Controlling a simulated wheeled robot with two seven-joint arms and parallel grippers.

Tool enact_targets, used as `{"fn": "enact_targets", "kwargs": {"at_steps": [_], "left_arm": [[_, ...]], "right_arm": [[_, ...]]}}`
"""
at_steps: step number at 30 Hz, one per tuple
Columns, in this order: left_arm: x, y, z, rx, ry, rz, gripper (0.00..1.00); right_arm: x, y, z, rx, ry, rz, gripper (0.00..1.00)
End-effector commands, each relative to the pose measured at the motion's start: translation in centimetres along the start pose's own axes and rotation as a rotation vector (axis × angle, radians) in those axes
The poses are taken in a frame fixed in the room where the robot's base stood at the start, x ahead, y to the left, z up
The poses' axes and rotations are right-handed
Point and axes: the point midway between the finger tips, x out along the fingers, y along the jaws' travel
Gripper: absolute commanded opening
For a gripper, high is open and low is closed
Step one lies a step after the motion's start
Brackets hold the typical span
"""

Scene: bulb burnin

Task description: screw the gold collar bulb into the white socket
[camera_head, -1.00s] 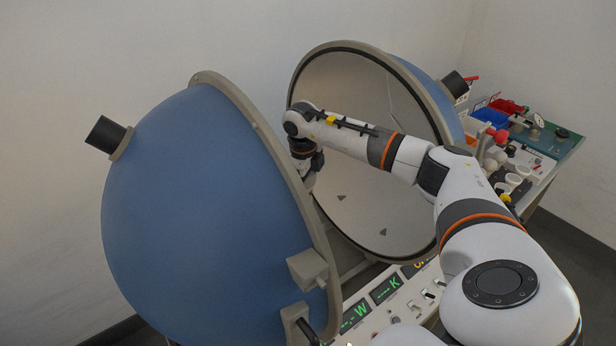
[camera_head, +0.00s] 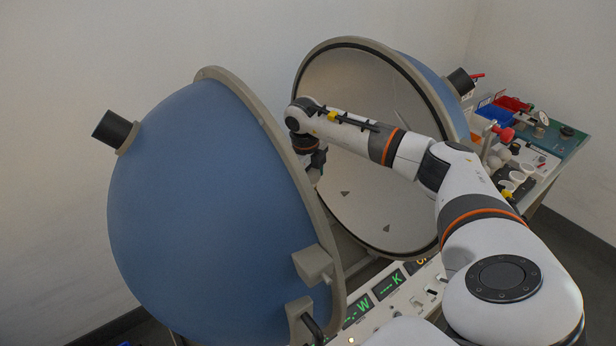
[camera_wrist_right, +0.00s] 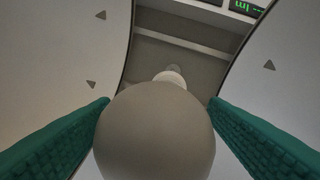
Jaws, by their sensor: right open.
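In the right wrist view a large grey-looking round bulb (camera_wrist_right: 155,135) fills the space between the two green-padded fingers of my right gripper (camera_wrist_right: 158,102). The jaws are open, with one finger close along each side of the globe. Its collar is hidden behind the globe, so its colour does not show. A small whitish round part (camera_wrist_right: 172,76) shows just beyond the globe; I cannot tell whether it is the white socket. In the head view my right arm reaches between the sphere halves, and its gripper is mostly hidden by the near rim. My left gripper is not in view.
The blue near half (camera_head: 200,210) and the pale-lined far half (camera_head: 345,100) of the sphere stand open around my right arm. A panel with green displays (camera_head: 390,284) lies below. A bench (camera_head: 560,143) with bins and small parts stands at the right.

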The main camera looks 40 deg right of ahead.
Motion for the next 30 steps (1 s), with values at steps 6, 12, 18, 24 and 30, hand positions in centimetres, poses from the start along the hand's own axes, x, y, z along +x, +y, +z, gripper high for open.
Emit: {"fn": "enact_targets", "kwargs": {"at_steps": [6,12,18,24,30], "left_arm": [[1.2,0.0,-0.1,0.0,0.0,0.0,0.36],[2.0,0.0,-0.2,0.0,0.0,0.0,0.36],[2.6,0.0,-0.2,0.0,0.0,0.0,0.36],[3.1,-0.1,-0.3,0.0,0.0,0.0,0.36],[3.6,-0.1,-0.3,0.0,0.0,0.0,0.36]], "right_arm": [[0.3,0.2,0.2,-0.366,0.049,0.003,0.69],[0.3,0.3,0.3,-0.687,0.092,0.003,0.69],[0.2,0.5,0.4,-0.999,0.133,0.003,0.69],[0.2,0.6,0.4,-1.303,0.174,0.003,0.69],[0.2,0.7,0.5,-1.6,0.213,0.003,0.69]]}}
